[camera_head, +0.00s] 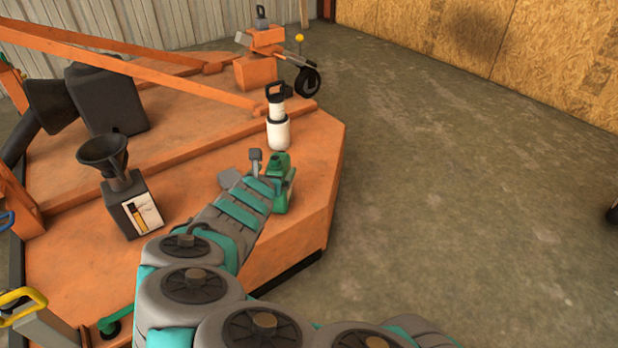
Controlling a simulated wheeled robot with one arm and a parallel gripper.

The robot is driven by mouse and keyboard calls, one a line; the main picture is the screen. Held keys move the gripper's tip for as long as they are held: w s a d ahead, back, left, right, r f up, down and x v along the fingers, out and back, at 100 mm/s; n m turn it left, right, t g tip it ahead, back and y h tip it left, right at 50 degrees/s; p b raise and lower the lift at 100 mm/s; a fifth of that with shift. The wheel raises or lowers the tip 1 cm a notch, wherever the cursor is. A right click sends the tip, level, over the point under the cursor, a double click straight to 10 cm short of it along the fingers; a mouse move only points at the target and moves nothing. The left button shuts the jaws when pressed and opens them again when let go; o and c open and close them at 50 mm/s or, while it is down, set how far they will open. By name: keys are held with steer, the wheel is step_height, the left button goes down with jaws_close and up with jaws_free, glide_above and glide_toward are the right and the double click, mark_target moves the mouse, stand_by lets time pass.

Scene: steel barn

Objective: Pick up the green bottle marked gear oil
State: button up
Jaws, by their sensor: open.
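The green bottle (282,188) stands upright near the right edge of an orange machine deck (205,178). Its label is not readable from here. My arm reaches in from the bottom of the picture, and my gripper (258,170) is at the bottle's left side, overlapping its lower left part in this view. One grey finger shows just left of the bottle's top. The jaws are open; I cannot tell whether they touch the bottle.
A white bottle (278,133) with a black top stands just behind the green one. A dark box with a funnel (103,155) stands to the left. Orange bars cross the deck behind. Open concrete floor (455,200) lies to the right.

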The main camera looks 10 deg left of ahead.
steer(key=shift+w+f, duration=0.1)
steer(key=shift+w, duration=0.2)
steer(key=b+x, duration=0.1)
steer(key=x, duration=0.5)
steer(key=shift+w+a+f+b, duration=0.1)
steer(key=shift+a+f+b, duration=0.05)
steer(key=shift+f+b, duration=0.15)
steer(key=shift+w, duration=0.4)
steer(key=shift+c, duration=0.4)
jaws_close()
